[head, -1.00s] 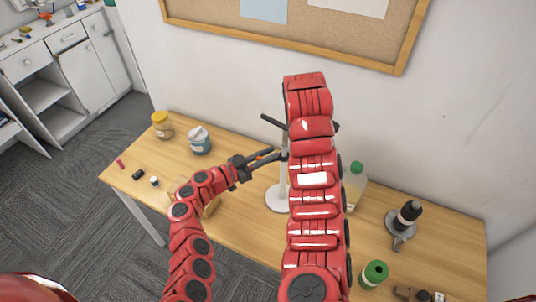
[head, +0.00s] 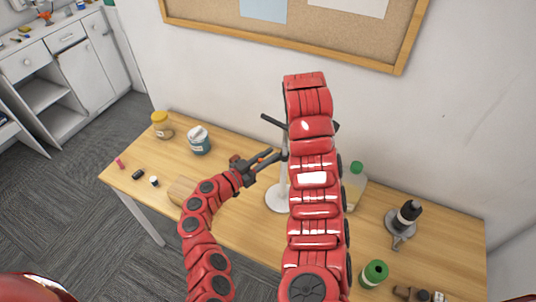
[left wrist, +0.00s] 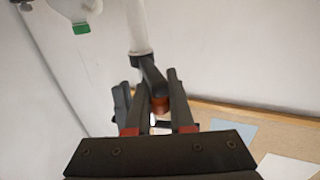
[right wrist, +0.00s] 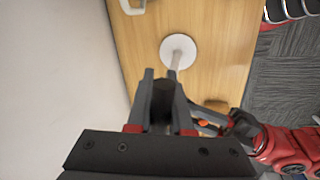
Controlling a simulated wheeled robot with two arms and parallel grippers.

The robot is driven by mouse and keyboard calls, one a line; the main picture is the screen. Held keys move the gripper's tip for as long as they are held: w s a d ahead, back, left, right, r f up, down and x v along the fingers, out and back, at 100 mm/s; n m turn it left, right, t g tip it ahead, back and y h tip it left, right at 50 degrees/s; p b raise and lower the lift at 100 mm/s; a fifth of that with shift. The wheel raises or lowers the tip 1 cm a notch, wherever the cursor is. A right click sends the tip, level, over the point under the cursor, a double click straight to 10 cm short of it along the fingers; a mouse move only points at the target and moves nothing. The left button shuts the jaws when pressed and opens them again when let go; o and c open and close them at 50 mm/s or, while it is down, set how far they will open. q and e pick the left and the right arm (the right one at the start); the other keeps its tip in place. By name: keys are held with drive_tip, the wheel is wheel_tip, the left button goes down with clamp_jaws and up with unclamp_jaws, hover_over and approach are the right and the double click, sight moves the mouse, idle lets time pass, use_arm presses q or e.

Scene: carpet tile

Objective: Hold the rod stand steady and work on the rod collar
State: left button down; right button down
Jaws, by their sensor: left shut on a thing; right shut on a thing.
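The rod stand has a round white base (head: 277,198) and an upright white rod on the table; my right arm hides part of it in the head view. A dark rod collar (left wrist: 150,72) with an orange part sits on the rod. My left gripper (head: 276,157) reaches in from the left, its fingers closed around the collar's side. My right gripper (right wrist: 163,82) comes from above, its fingers closed on a dark upper part of the stand, with the white rod (right wrist: 175,62) and base below. It is mostly hidden in the head view.
On the table (head: 245,215) at left stand a yellow-lidded jar (head: 162,125) and a teal jar (head: 199,141), with small items and a wooden block (head: 182,191).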

sight(278, 159)
use_arm(q)
drive_tip(key=s+n+t+y, duration=0.1)
drive_tip(key=y, duration=0.1)
drive_tip(key=d+f+n+t+y, duration=0.1)
drive_tip(key=n+y, duration=0.1)
drive_tip(key=s+d+n+t+y, duration=0.1)
drive_tip(key=y, duration=0.1)
drive_tip(key=shift+s+f+n, duration=0.25)
drive_tip(key=shift+s+n, duration=0.05)
drive_tip(key=shift+s, duration=0.05)
drive_tip(key=shift+s+r+n+t+y, duration=0.1)
drive_tip(key=shift+r+n+t+y, duration=0.15)
drive_tip(key=shift+t+y, duration=0.25)
drive_tip(key=n+y, duration=0.2)
drive_tip(key=y, duration=0.1)
drive_tip(key=d+n+y, duration=0.1)
drive_tip(key=n+y, duration=0.1)
drive_tip(key=y, duration=0.1)
drive_tip(key=r+n+t+y, duration=0.1)
drive_tip(key=n+y, duration=0.1)
drive_tip(key=y, duration=0.1)
drive_tip(key=shift+s+d, duration=0.35)
drive_tip(key=shift+d, duration=0.05)
